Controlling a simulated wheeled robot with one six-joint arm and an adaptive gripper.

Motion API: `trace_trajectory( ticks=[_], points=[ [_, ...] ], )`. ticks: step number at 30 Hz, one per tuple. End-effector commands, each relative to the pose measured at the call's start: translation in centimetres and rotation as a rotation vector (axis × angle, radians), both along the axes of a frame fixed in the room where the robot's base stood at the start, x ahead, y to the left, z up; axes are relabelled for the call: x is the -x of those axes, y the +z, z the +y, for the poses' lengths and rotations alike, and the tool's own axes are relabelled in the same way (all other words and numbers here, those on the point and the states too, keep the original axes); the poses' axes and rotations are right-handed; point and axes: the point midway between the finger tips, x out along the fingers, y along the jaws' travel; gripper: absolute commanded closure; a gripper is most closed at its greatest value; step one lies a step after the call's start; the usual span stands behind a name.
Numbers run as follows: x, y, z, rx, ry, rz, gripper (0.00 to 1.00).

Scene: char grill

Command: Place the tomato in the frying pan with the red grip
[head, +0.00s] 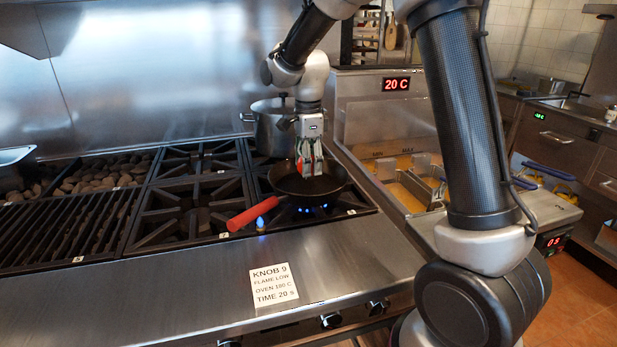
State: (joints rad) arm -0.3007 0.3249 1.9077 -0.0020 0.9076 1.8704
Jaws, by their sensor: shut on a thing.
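The frying pan (328,187) is dark and sits on the right front burner of the range. Its red grip (253,213) points to the lower left. My gripper (309,172) points down over the pan, with its fingertips at or just above the pan's inside. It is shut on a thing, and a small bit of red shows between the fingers. This fits the tomato, but the fingers hide most of it. I cannot tell whether it touches the pan.
Blue flames (313,209) burn under the pan. A lidded steel pot (272,130) stands close behind it. A fryer (362,112) with oil and baskets is to the right. Empty burner grates (190,205) and a charcoal grill (65,230) lie left. The front steel ledge holds a label (273,286).

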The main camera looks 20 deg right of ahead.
Motion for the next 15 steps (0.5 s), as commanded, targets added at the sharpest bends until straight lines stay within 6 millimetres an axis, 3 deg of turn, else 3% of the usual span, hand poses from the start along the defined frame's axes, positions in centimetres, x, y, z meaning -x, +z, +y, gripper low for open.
trace_trajectory(
  ticks=[9, 15],
  points=[
    [0.0, -3.8, 0.0, 0.001, 0.001, 0.002, 0.75],
    [0.0, -4.1, 0.0, 0.0, 0.001, -0.002, 0.75]
  ],
)
